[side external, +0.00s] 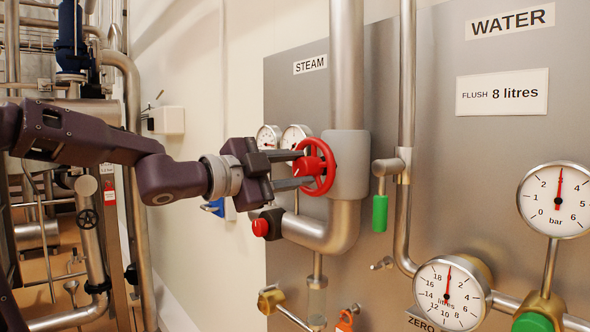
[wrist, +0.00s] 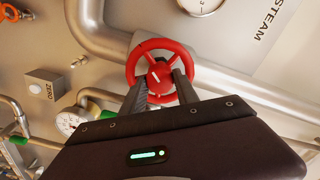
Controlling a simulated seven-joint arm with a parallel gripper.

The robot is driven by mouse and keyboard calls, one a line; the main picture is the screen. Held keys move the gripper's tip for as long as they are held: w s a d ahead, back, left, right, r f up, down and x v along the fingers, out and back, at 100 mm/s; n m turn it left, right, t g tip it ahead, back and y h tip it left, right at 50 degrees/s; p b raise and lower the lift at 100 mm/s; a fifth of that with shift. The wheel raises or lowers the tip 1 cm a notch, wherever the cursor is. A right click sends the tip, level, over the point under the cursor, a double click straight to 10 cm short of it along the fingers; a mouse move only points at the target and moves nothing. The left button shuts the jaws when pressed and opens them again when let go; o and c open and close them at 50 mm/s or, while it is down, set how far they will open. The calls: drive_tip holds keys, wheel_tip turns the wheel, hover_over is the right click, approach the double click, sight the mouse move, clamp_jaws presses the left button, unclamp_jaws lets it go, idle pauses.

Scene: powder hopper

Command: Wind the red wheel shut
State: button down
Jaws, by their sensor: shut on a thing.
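The red wheel (side external: 329,168) is a spoked handwheel on the steam pipe, under the STEAM label. It also shows in the wrist view (wrist: 141,50), with a white mark on its red hub. My gripper (side external: 302,169) reaches it from the left, with its two dark fingers at the wheel's hub, one on each side. In the wrist view my gripper (wrist: 160,88) has its fingers against the hub, inside the rim. It is shut on the wheel. The fingertips are partly hidden by the wheel, and how far the valve is turned cannot be told.
Two small gauges (side external: 296,137) sit just behind the wheel. A red button (side external: 260,227) is below my gripper. A green handle (side external: 380,213) hangs to the right. A litres gauge (side external: 452,293) and a bar gauge (side external: 554,200) are further right.

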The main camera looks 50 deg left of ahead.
drive_tip(key=shift+m, duration=0.4)
drive_tip(key=c, duration=0.9)
unclamp_jaws()
drive_tip(key=s, duration=0.7)
drive_tip(key=shift+s, duration=0.1)
